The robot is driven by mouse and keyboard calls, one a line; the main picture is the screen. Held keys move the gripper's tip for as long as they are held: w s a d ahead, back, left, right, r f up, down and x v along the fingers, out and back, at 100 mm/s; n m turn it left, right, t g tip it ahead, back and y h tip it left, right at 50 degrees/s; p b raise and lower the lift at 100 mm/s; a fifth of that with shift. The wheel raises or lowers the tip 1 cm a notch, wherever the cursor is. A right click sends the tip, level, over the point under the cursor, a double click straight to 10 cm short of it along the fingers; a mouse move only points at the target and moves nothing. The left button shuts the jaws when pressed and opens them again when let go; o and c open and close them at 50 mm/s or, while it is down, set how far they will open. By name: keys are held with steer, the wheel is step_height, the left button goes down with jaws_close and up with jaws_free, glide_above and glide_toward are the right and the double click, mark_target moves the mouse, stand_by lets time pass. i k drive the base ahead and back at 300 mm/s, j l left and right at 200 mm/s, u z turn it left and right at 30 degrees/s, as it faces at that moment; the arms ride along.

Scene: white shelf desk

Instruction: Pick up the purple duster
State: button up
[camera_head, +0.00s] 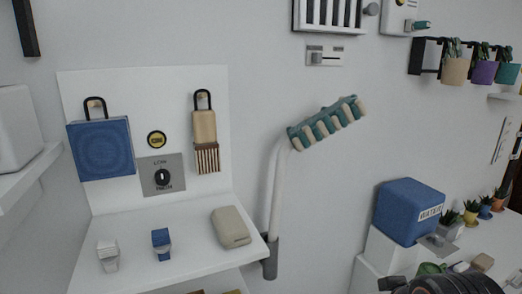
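No purple duster shows in this view. The one duster-like thing is a brush head (328,123) with teal and cream bristles, tilted up to the right. It tops a white bent handle (277,195), which stands in a grey holder (270,257) at the right edge of the left shelf. A dark, rounded part at the bottom right edge appears to be my gripper (445,285). It is cut off by the frame, below and right of the brush and well apart from it. Its fingertips are hidden, so I cannot see whether it holds anything.
The left shelf (185,268) bears a beige rounded case (231,227) and two small items. A blue bag (101,149) and a tan brush (205,135) hang on its back panel. A blue water box (408,211) stands right.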

mark_target(461, 266)
steer(key=k+z, duration=0.15)
steer(key=z, duration=1.1)
